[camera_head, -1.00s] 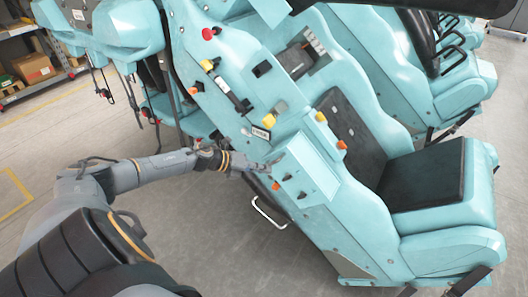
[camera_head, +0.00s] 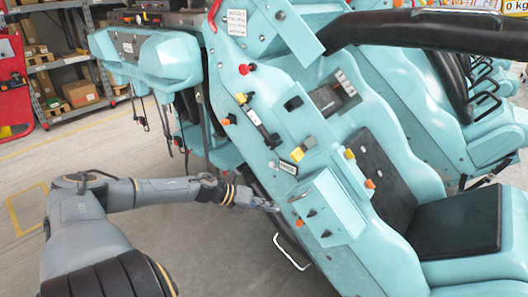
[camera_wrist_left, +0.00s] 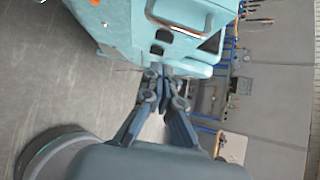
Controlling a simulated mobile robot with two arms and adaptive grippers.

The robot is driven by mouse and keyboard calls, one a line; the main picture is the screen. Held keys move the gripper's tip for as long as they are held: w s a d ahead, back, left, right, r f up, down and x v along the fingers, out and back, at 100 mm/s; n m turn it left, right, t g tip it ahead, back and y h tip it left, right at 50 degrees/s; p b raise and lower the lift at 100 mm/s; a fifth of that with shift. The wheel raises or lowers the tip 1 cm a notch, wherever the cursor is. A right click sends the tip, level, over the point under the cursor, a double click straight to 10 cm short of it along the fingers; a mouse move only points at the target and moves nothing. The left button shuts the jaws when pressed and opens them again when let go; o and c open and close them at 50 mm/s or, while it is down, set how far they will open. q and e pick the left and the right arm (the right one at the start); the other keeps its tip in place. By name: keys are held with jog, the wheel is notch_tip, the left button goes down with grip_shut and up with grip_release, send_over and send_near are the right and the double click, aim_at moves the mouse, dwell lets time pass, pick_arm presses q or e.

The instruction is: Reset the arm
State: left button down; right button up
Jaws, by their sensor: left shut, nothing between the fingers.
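My left arm comes in from the left in the head view. Its gripper (camera_head: 262,203) is at the near-left side of the turquoise coaster train (camera_head: 345,225), close to the lower side panel. I cannot tell whether it touches the panel. In the left wrist view the gripper (camera_wrist_left: 163,72) is shut and empty, with its fingertips together just below a turquoise part of the train (camera_wrist_left: 165,25). My right gripper is not in view.
A white handle (camera_head: 291,252) sticks out low on the train's side. Black seats (camera_head: 455,222) and a thick black bar (camera_head: 430,32) are on the right. Shelves with boxes (camera_head: 80,93) stand at the back left. The grey floor (camera_head: 120,145) at left is clear.

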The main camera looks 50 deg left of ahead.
pick_arm(q)
jog(key=shift+p+v, duration=0.4)
jog(key=shift+v, duration=0.75)
jog(key=shift+r, duration=0.1)
